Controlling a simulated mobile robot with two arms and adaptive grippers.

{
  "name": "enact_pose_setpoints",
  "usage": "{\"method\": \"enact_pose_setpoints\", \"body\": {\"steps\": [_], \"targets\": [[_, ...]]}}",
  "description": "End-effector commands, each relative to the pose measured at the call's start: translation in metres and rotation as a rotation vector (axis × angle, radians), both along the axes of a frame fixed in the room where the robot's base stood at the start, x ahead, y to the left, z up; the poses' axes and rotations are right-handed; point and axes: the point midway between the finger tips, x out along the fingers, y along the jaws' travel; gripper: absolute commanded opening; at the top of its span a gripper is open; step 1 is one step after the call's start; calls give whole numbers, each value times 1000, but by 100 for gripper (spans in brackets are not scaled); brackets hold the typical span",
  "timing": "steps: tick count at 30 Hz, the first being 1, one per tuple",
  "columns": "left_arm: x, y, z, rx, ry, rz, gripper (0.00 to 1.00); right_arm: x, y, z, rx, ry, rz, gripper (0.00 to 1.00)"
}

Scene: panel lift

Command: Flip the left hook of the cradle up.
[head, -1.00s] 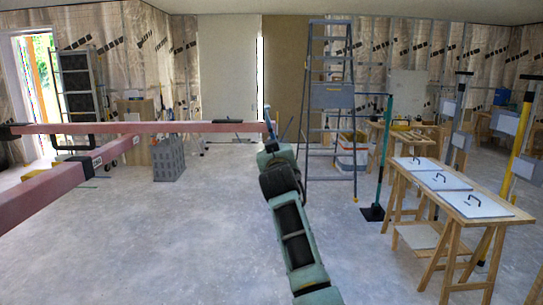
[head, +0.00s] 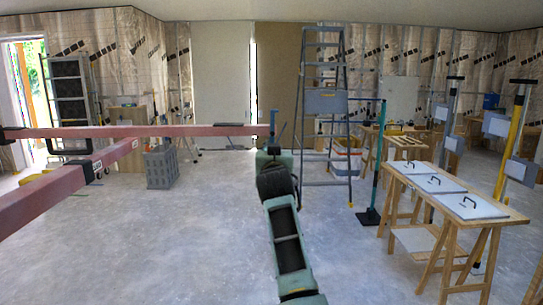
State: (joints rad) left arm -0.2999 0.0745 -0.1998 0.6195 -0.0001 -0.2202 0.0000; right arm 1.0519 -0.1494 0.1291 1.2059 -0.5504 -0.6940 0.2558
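The cradle shows as long dull-red beams at the left: a far crossbar (head: 190,131) and a nearer beam (head: 45,195) that meets it. A dark flat piece (head: 228,124) lies on the crossbar near its right end. A dark fitting (head: 12,132) sits at the crossbar's left end. I cannot tell for sure which piece is the left hook. One arm of mine, seemingly the right, rises from the bottom centre. Its gripper (head: 275,132) is at the crossbar's right end, beside a thin upright blue-grey piece. Its fingers are too small to read. My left gripper is out of view.
A stepladder (head: 323,125) stands just beyond my arm, with a green post (head: 377,160) beside it. A trestle table (head: 440,190) with white handled panels is at the right. The middle floor is clear.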

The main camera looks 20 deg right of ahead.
Motion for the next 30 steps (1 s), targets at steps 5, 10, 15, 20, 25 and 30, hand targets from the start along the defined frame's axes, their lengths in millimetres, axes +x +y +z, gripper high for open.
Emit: {"method": "enact_pose_setpoints", "body": {"steps": [5, 10, 15, 20, 25, 30], "targets": [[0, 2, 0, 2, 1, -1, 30, 0, 1, 0, 9, -2, 2, 15], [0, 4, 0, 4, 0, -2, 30, 0, 0, 1, 6, -2, 1, 30], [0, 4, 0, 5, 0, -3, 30, 0, 0, 1, 5, -1, 1, 30], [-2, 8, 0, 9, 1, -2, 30, -1, 0, 1, 4, -2, 1, 30], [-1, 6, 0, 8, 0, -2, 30, -11, 4, 0, 3, -2, 0, 30], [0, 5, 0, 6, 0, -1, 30, -35, 11, 0, 4, -4, 2, 30]]}}
